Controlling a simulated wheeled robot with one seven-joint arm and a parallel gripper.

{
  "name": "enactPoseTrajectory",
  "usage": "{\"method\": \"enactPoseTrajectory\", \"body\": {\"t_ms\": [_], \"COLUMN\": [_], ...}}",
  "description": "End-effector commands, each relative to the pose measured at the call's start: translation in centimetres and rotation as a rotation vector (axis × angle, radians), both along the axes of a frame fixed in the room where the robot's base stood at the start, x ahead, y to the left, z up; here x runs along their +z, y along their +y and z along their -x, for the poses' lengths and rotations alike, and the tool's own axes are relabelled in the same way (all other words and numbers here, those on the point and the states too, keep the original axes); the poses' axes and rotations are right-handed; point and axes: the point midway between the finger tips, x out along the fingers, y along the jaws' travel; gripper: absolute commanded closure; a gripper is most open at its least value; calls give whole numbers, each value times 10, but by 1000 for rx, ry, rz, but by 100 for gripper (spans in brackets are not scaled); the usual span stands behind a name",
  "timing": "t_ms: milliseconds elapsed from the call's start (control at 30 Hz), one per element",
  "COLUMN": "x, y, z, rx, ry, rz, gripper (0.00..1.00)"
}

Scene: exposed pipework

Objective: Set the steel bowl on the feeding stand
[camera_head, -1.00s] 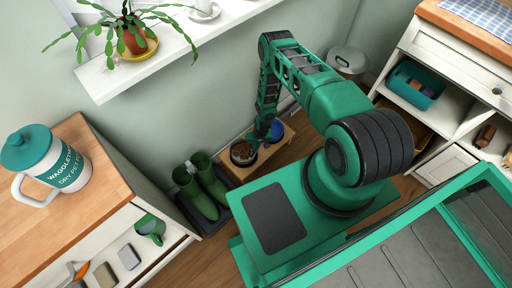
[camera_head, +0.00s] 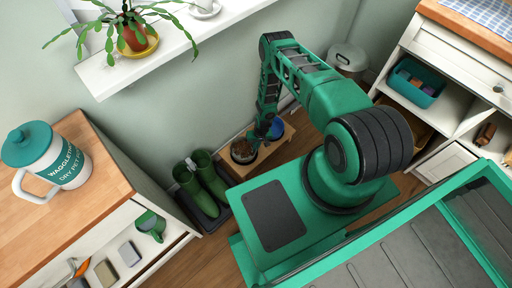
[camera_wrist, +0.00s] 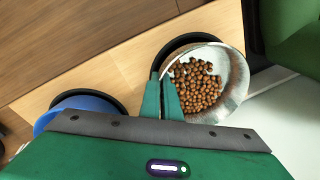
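The wooden feeding stand (camera_wrist: 115,78) lies beneath, with two black-ringed openings. The steel bowl overlaps the right ring (camera_wrist: 172,47), offset from it, with the ring's far-left edge showing. I cannot tell whether the bowl touches the stand. A blue bowl (camera_wrist: 75,104) sits in the left ring, partly hidden by my gripper.
Green boots (camera_head: 205,183) stand on a dark tray left of the stand. The wall is close behind the stand. A lidded bin (camera_head: 348,60) stands to the right. A green item fills the wrist view's upper right corner.

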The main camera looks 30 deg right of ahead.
Motion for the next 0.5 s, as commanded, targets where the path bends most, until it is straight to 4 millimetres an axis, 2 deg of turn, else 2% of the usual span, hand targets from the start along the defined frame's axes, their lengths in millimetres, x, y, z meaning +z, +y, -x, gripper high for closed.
{"method": "enactPoseTrajectory", "body": {"t_ms": [200,300,500], "x": [-4,-4,-4], "y": [0,0,0], "z": [0,0,0], "rx": [0,0,0], "ry": [0,0,0], "rz": [0,0,0], "gripper": [100,76,75]}}
